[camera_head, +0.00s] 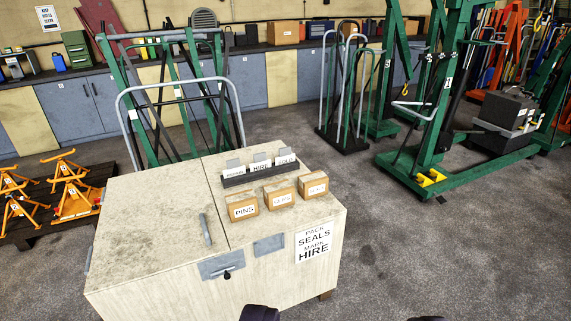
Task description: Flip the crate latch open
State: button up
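The crate (150,215) is a large pale wooden box, left of centre, with its top and front showing. A grey metal plate (208,270) with a small black latch knob (228,275) sits on the upper front face. A second grey plate (269,245) is to its right. A grey bar handle (205,229) lies on the top beside a seam. My gripper (342,316) shows only as two dark fingertips at the bottom edge, set wide apart with nothing seen between them. They appear in front of the crate, away from the latch.
Small labelled boxes (243,206) and a dark card tray (262,173) stand on the crate's right part. Orange stands (75,195) are at left. Green hoists (425,150) stand behind right, and a trolley frame (180,100) behind the crate. The floor (440,255) at right is clear.

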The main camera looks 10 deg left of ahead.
aim_at(227, 276)
jog(key=i+j, duration=0.2)
jog(key=i, duration=0.3)
jog(key=i+j, duration=0.2)
jog(key=i, duration=0.35)
jog(key=i+j, duration=0.15)
jog(key=i, duration=0.35)
jog(key=i+j, duration=0.2)
jog(key=i, duration=0.35)
jog(key=z, duration=0.05)
